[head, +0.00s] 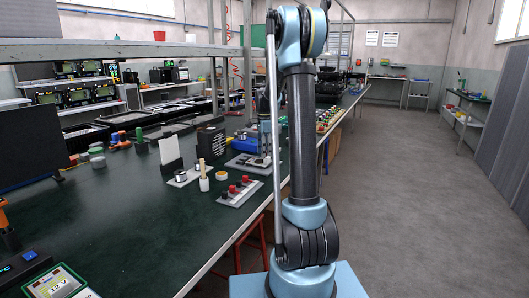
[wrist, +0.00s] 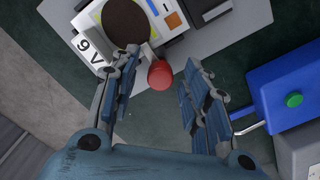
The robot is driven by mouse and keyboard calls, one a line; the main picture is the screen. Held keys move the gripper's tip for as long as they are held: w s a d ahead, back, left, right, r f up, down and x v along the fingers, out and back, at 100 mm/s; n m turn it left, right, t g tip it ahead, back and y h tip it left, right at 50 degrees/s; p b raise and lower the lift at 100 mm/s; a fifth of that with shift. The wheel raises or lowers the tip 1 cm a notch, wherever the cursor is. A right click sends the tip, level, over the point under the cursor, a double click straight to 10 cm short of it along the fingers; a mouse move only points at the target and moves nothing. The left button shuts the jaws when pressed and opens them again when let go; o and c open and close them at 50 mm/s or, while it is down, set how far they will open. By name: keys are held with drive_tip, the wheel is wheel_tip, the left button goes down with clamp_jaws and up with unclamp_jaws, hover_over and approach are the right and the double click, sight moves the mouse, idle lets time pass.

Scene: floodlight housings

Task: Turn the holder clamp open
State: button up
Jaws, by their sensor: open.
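The holder (wrist: 172,15) is a pale block with a dark round disc on a grey base plate (wrist: 235,20), at the top of the wrist view. Its clamp appears to be the short pale lever ending in a red knob (wrist: 160,75). My gripper (wrist: 161,62) is open, with one finger to the left of the red knob and one to the right. The knob shows between them, with visible gaps on both sides. I cannot tell how far the lever is turned. In the head view my arm hides much of this spot.
A blue box with a green button (wrist: 294,99) stands at the right in the wrist view. A plate with red and dark knobs (head: 239,191) and a white cup with a stick (head: 204,182) stand on the green bench (head: 135,235).

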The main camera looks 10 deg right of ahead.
clamp_jaws()
drive_tip(key=shift+d, duration=0.1)
